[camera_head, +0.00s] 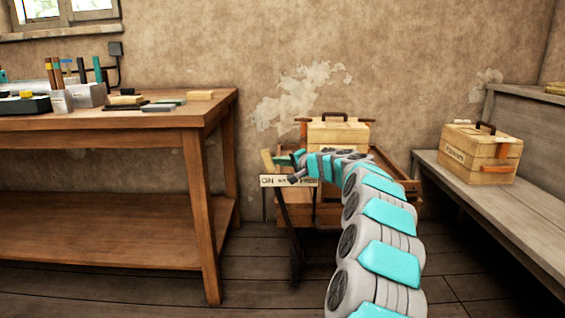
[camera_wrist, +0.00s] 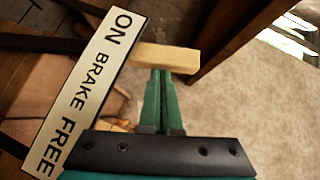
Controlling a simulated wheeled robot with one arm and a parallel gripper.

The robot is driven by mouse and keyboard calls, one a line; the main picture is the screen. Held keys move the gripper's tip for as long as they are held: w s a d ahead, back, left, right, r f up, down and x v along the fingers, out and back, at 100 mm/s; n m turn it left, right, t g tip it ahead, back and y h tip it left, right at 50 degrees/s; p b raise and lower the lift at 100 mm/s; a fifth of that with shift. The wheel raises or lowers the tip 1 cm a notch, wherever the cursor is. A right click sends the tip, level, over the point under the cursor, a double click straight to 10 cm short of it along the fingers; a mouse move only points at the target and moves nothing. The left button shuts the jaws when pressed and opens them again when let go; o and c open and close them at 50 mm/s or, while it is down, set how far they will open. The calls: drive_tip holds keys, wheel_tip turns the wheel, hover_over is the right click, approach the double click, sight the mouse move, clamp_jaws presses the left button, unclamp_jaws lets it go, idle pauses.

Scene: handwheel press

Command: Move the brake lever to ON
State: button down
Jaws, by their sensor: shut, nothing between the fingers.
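The brake plate (camera_wrist: 88,88) reads ON, BRAKE, FREE in the wrist view. It also shows in the head view (camera_head: 289,181), partly covered by my gripper. The brake lever's pale wooden handle (camera_wrist: 168,58) lies beside the ON end of the plate. In the head view the handle (camera_head: 267,160) stands at the plate's left end, by ON. My gripper (camera_wrist: 162,74) is shut and empty. Its fingertips are right at the handle's side; I cannot tell whether they touch it. In the head view my gripper (camera_head: 281,160) is just right of the handle.
A workbench (camera_head: 205,118) with tools stands on the left. A wooden box (camera_head: 338,133) sits behind my arm, above a wooden crate-like frame (camera_head: 328,212). Another box (camera_head: 478,155) rests on a grey bench (camera_head: 500,205) at the right. Floor shows between workbench and plate stand.

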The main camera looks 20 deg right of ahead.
drive_tip(key=shift+a+f, duration=0.25)
drive_tip(key=shift+a, duration=0.4)
drive_tip(key=s+d+r, duration=0.3)
drive_tip(key=s+d, duration=0.6)
drive_tip(key=shift+s+d+r, duration=0.25)
drive_tip(key=shift+s+r, duration=0.05)
drive_tip(key=shift+s, duration=0.05)
